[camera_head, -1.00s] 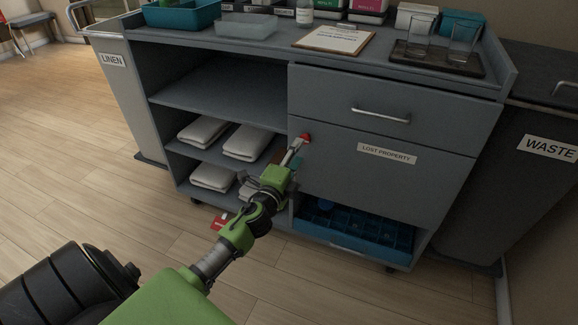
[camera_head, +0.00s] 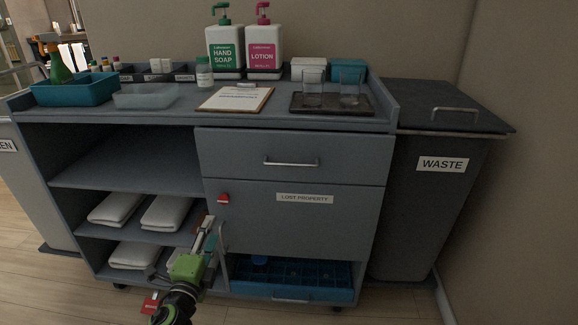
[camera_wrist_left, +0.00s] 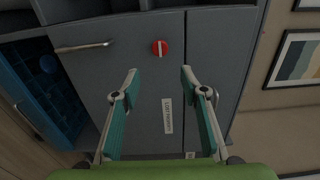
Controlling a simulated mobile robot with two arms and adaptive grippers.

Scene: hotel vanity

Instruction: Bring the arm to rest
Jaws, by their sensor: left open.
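My left gripper (camera_head: 211,228) is low in front of the cart in the head view, left of the lost property panel. In the left wrist view its two teal-padded fingers (camera_wrist_left: 159,72) are spread apart with nothing between them. A red knob (camera_head: 223,198) sits on the grey panel just above the gripper. It also shows in the left wrist view (camera_wrist_left: 159,48), beyond the fingertips and apart from them. The label "LOST PROPERTY" (camera_head: 305,198) is on the same panel. My right gripper is in neither view.
The grey cart has open shelves with folded white towels (camera_head: 168,212) and a blue divided tray (camera_head: 290,292) at the bottom. Its top holds pump bottles, a clipboard (camera_head: 236,99) and glasses on a dark tray (camera_head: 378,108). A waste bin (camera_head: 430,215) stands at the right.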

